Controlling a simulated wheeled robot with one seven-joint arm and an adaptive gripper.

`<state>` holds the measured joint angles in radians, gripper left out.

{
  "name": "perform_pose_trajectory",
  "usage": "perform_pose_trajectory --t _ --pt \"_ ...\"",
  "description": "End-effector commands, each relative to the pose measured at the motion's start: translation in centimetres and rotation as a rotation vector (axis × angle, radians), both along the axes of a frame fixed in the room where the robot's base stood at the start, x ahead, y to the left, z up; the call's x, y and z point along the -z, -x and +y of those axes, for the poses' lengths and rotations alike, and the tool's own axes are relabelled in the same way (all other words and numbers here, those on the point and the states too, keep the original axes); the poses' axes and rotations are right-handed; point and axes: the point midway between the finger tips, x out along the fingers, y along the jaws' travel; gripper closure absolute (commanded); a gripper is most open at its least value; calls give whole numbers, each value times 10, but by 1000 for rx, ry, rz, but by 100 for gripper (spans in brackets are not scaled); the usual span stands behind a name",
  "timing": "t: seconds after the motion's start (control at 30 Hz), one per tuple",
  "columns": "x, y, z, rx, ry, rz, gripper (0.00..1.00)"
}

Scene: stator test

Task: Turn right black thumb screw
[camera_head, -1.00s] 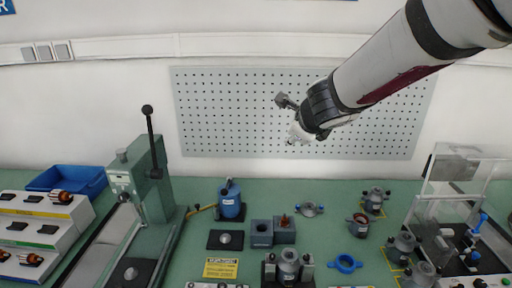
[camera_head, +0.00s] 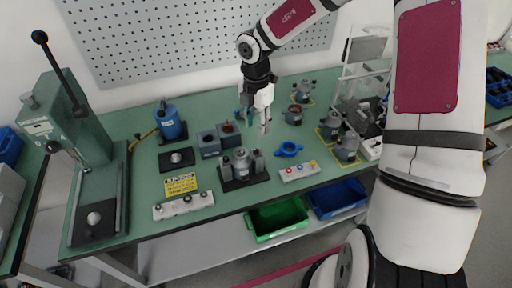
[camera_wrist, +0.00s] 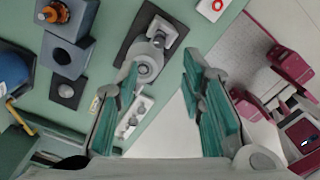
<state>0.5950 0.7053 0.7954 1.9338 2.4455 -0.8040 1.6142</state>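A stator fixture (camera_head: 240,179) with a black base stands near the front of the green bench. A grey round part (camera_head: 241,158) sits in its middle, with a grey upright block on each side. The right block (camera_head: 259,162) may carry the thumb screw, but I cannot make out a black screw. My gripper (camera_head: 256,123) hangs above and behind the fixture, pointing down. In the wrist view my gripper (camera_wrist: 160,72) is open and empty, its teal pads well apart. The fixture's grey round part (camera_wrist: 146,68) shows there just left of the gap, partly behind the left finger.
A green press (camera_head: 85,140) stands at the left. A blue container (camera_head: 168,122), grey blocks (camera_head: 210,145), a blue ring (camera_head: 288,149) and a button panel (camera_head: 299,171) surround the fixture. Grey motor parts (camera_head: 330,122) stand at the right. Green and blue bins (camera_head: 277,218) sit below the bench edge.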

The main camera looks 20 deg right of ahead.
Motion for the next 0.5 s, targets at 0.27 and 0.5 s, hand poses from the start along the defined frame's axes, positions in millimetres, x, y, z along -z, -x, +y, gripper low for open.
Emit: perform_pose_trajectory --t 0.27,0.5 --pt "57 1 1 -4 -1 3 64" --pt "93 1 0 -3 1 1 64"
